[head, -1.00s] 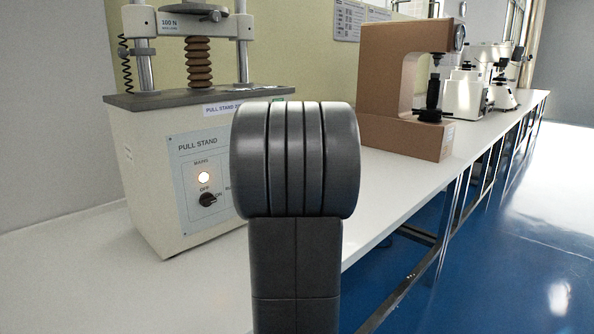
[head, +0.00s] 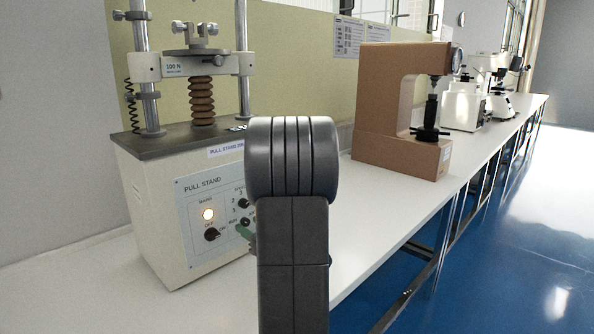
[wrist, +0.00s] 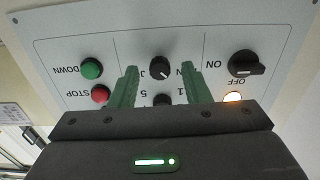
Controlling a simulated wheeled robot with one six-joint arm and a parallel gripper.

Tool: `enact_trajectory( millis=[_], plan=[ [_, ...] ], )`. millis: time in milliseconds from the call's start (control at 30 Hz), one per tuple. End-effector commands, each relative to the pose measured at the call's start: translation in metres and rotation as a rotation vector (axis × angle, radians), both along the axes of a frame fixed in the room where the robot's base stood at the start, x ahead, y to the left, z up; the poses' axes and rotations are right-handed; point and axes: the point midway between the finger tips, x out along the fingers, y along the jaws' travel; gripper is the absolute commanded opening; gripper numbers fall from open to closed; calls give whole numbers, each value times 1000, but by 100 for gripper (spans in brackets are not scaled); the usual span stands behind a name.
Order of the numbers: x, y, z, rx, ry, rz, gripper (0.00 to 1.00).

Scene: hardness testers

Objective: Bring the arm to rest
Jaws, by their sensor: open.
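My gripper (wrist: 160,68) is open, with two green fingers in the wrist view. They point at the front panel of the pull stand (head: 148,210), which appears upside down there. A black knob (wrist: 160,67) shows between the fingertips; I cannot tell whether they touch the panel. A second small knob (wrist: 162,100) is partly hidden below it. In the head view my arm covers most of the gripper, and only some green finger (head: 244,232) shows beside the panel knobs. The mains knob (wrist: 246,65) is beside a lit lamp (head: 208,214).
A green button (wrist: 92,68) and a red button (wrist: 101,94) are on the panel. The white bench (head: 360,215) is clear between the pull stand and a brown tester (head: 385,115). White instruments (head: 462,105) stand farther along. Blue floor (head: 520,220) is open at right.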

Motion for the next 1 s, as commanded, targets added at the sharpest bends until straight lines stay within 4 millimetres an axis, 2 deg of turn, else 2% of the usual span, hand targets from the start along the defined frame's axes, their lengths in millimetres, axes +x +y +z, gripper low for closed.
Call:
enact_trajectory(
  millis=[667,1000],
  plan=[
    [0,-1,0,56,57,-2,43],
    [-21,-19,-10,40,106,-74,43]
  ],
)
